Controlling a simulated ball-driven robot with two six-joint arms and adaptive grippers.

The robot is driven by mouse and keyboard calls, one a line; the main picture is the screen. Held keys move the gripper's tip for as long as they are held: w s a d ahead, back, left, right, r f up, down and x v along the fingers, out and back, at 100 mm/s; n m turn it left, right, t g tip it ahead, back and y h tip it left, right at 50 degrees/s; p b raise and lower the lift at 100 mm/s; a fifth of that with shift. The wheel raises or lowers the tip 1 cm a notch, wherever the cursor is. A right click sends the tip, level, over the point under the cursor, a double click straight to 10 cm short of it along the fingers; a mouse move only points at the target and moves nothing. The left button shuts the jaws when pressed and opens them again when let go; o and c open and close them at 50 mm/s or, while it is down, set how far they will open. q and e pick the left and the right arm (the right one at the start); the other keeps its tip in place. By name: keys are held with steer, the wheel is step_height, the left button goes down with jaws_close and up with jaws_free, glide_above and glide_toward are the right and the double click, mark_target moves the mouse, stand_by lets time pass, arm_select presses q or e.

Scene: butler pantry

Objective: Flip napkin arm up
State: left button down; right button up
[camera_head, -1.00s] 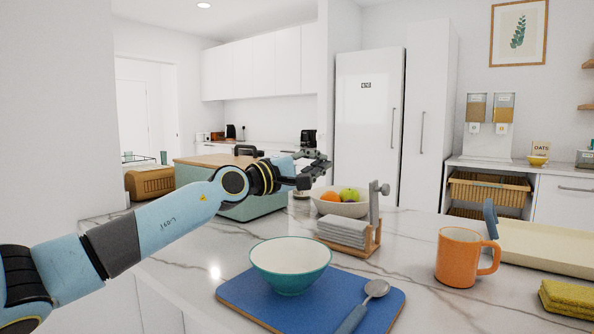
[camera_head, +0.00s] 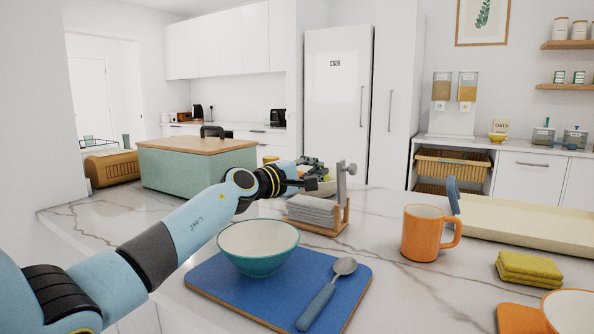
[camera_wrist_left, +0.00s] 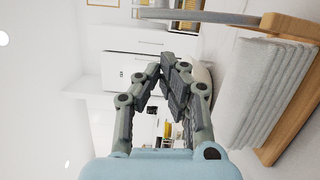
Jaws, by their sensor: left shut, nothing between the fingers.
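A wooden napkin holder (camera_head: 347,214) stands on the marble counter with a stack of grey napkins (camera_head: 312,211) in it. Its grey napkin arm (camera_head: 341,184) stands upright at the right end, with a knob at the top. In the left wrist view the arm (camera_wrist_left: 200,16) crosses the top and the napkins (camera_wrist_left: 262,95) fill the right side. My left gripper (camera_head: 322,178) is above the napkins, just left of the arm in the head view. Its fingers (camera_wrist_left: 170,75) are shut and empty, apart from the arm in the wrist view. My right gripper is not in view.
A teal bowl (camera_head: 258,262) and a spoon (camera_head: 317,309) are on a blue board (camera_head: 218,287) in front of the holder. An orange mug (camera_head: 422,238), a cream tray (camera_head: 530,228) and yellow cloths (camera_head: 527,267) are to the right. A fruit bowl is partly hidden behind the gripper.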

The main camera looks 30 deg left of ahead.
arm_select(q)
steer(key=shift+s+d+r+p, duration=0.1)
steer(key=shift+d+r+p, duration=0.35)
steer(key=shift+d, duration=0.5)
steer(key=shift+d+f, duration=0.1)
steer(key=shift+d, duration=0.1)
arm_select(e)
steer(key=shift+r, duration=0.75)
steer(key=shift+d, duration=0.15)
arm_select(q)
steer(key=shift+d+r+m+p, duration=0.3)
steer(key=shift+d+r+p, duration=0.1)
steer(key=shift+d, duration=0.3)
steer(key=shift+d+m, duration=0.3)
steer(key=shift+d, duration=0.3)
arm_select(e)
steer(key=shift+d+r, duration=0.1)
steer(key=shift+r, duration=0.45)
arm_select(q)
steer(key=shift+a, duration=0.1)
